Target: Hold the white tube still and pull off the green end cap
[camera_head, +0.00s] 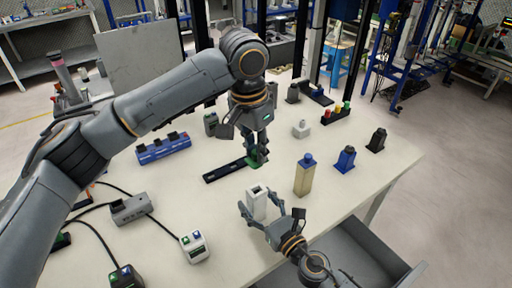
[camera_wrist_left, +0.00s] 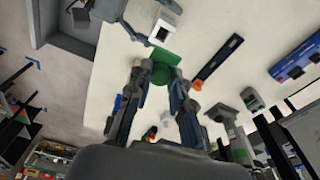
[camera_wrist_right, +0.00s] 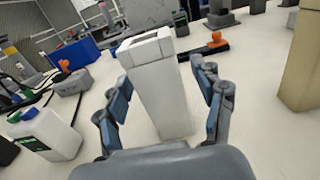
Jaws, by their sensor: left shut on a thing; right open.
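The white tube (camera_head: 257,203) stands upright on the table near the front, its top uncovered. It also shows in the right wrist view (camera_wrist_right: 163,90) and the left wrist view (camera_wrist_left: 163,32). My right gripper (camera_head: 260,208) is open, with one finger on each side of the tube and gaps visible in the right wrist view. The green end cap (camera_head: 253,162) is off the tube, farther back. My left gripper (camera_head: 258,157) is shut on the cap, which shows between its fingers in the left wrist view (camera_wrist_left: 166,57).
A black rail (camera_head: 224,172) lies left of the cap. A tan bottle with a blue top (camera_head: 304,177) stands right of the tube. A blue block (camera_head: 163,149) and white box (camera_head: 194,246) are to the left. An open drawer (camera_head: 345,255) juts from the table front.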

